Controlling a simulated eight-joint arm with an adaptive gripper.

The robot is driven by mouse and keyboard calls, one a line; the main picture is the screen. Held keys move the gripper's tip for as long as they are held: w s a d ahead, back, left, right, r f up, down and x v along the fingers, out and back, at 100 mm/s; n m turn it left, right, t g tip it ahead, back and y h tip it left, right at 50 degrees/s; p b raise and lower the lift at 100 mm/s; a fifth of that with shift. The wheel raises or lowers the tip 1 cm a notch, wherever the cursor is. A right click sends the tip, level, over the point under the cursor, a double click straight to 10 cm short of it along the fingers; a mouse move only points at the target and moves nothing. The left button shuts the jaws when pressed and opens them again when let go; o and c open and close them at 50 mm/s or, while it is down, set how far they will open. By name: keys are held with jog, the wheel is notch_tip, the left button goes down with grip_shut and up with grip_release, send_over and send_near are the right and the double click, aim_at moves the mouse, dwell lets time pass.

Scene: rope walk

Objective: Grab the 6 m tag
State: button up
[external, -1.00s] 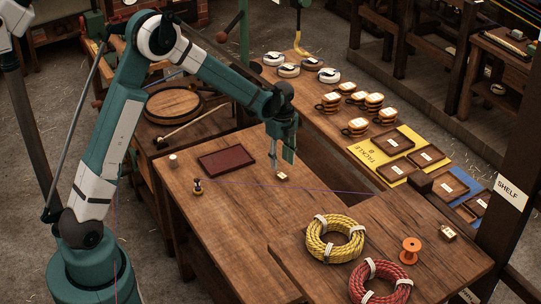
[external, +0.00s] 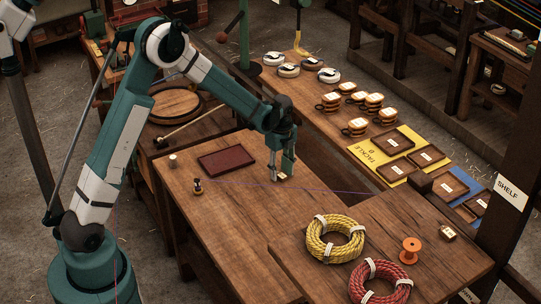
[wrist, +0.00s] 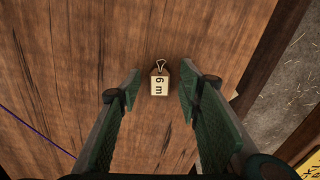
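The 6 m tag (wrist: 160,84) is a small cream and brown block with a loop at its top, lying on the wooden table. In the wrist view it sits between my two open fingers, near the level of their tips, with space on both sides. My gripper (wrist: 160,92) is open and empty. In the external view my gripper (external: 281,176) points down over the tag (external: 283,176), whose near surroundings are partly hidden by the fingers. I cannot tell the exact height of the fingertips above the table.
A dark red tray (external: 227,160) lies to the left. A thin purple line (external: 330,190) crosses the table close by. Yellow rope (external: 335,238) and red rope (external: 380,284) coils, an orange spool (external: 410,250) and another small tag (external: 448,233) lie to the right.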

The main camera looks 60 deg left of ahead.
jog(key=shift+f, duration=0.25)
jog(key=shift+c, duration=0.6)
jog(key=c, duration=0.6)
